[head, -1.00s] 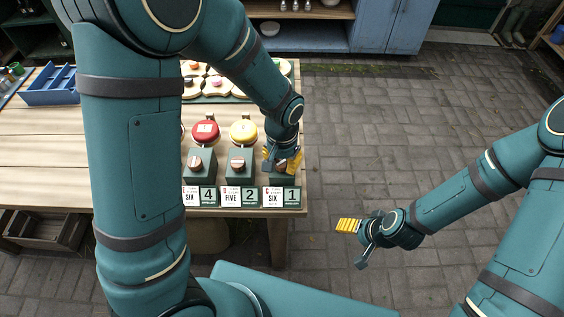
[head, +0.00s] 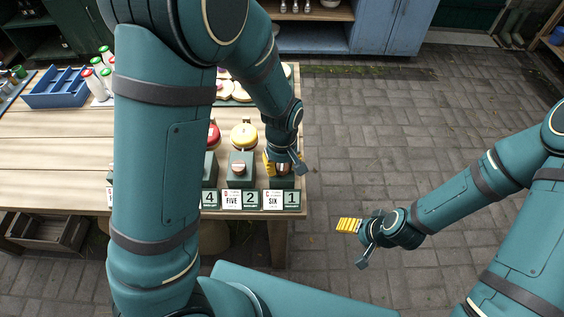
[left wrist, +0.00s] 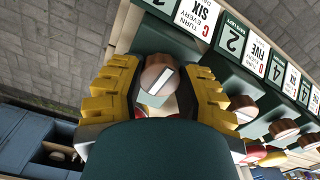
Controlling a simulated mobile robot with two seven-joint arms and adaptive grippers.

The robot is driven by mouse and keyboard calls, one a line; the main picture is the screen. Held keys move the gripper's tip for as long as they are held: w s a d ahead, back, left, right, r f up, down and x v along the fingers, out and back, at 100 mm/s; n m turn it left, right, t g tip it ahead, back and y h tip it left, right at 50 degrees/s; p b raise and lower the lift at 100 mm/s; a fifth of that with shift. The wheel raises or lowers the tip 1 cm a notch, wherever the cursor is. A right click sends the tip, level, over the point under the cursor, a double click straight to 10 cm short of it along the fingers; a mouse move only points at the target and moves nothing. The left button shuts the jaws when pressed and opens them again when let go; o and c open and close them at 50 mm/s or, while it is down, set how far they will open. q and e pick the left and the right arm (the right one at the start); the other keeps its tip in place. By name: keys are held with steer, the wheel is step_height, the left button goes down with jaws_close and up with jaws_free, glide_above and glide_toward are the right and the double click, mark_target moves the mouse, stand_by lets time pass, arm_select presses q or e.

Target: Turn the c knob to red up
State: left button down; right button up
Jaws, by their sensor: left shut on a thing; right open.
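My left gripper (head: 283,164) is at the rightmost dark green box (head: 283,182) on the table's right end. In the left wrist view, the yellow fingers of this gripper (left wrist: 158,88) are shut around a round copper-brown knob (left wrist: 160,70) with a white bar across its face. The bar lies slanted in that view. A card reading C, EVERY SIX (left wrist: 198,20) is beside this box. In the head view the gripper mostly hides the knob. My right gripper (head: 358,240) is open and empty over the paving, off the table.
A neighbouring green box has a similar knob (head: 238,168), with a yellow round top (head: 244,137) behind it. Number cards (head: 291,198) line the table's front edge. A blue crate (head: 55,88) and several bottles stand at the back left. Paving right of the table is clear.

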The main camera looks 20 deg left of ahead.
mark_target(282, 166)
arm_select(q)
steer(key=shift+s+n, duration=0.1)
steer(key=shift+n, duration=0.3)
steer(key=c, duration=0.5)
jaws_free()
steer(key=shift+r, duration=0.1)
step_height(282, 166, up, 12)
steer(key=shift+f, duration=0.1)
stand_by(0.6)
